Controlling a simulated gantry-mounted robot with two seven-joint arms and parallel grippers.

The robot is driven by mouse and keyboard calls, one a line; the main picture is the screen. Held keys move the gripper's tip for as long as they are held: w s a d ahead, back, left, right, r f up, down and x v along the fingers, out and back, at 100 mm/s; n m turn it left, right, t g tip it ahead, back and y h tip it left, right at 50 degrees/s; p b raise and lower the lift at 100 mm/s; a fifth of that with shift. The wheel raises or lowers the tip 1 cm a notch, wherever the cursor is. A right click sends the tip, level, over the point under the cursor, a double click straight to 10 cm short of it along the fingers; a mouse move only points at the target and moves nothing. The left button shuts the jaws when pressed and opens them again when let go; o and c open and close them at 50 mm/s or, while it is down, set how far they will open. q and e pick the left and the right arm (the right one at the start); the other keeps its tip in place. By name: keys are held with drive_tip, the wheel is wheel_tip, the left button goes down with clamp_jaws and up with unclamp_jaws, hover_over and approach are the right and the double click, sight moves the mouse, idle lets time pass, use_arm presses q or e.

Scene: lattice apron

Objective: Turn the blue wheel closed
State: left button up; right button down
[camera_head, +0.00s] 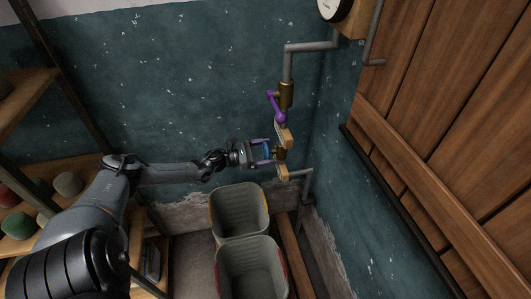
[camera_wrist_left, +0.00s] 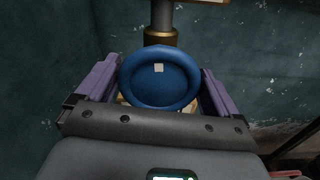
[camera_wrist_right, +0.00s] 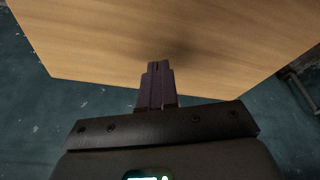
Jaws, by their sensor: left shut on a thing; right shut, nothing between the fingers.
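The blue wheel (camera_wrist_left: 160,78) sits between the two purple fingers of my left gripper in the left wrist view, with a small pale square mark near the top of its hub. In the head view the blue wheel (camera_head: 267,150) shows only as a thin edge at the brass valve on the pipe, partly hidden by the fingers. My left gripper (camera_head: 264,151) reaches it from the left and is shut on its rim. My right gripper (camera_wrist_right: 158,75) is shut and empty in the right wrist view, in front of a wooden surface (camera_wrist_right: 180,45). The right gripper is not in the head view.
A purple lever (camera_head: 275,107) is on a brass fitting above the wheel. A round gauge (camera_head: 334,8) is at the top. Two grey bins (camera_head: 240,200) stand below. A shelf (camera_head: 25,245) is at the left, a wooden panel (camera_head: 450,90) at the right.

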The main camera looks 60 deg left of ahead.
use_arm(q)
drive_tip(key=shift+m, duration=0.5)
use_arm(e)
drive_tip(key=shift+d+f, duration=0.1)
drive_tip(key=shift+d, duration=0.05)
use_arm(q)
drive_tip(key=o, duration=0.7)
drive_tip(key=shift+s+a, duration=0.1)
drive_tip(key=shift+s, duration=0.3)
use_arm(e)
drive_tip(key=shift+r, duration=0.2)
use_arm(q)
drive_tip(key=p+v, duration=0.2)
drive_tip(key=v, duration=0.8)
drive_tip(key=shift+p, duration=0.35)
use_arm(e)
wheel_tip(320, 180, up, 2)
drive_tip(key=shift+r, duration=0.2)
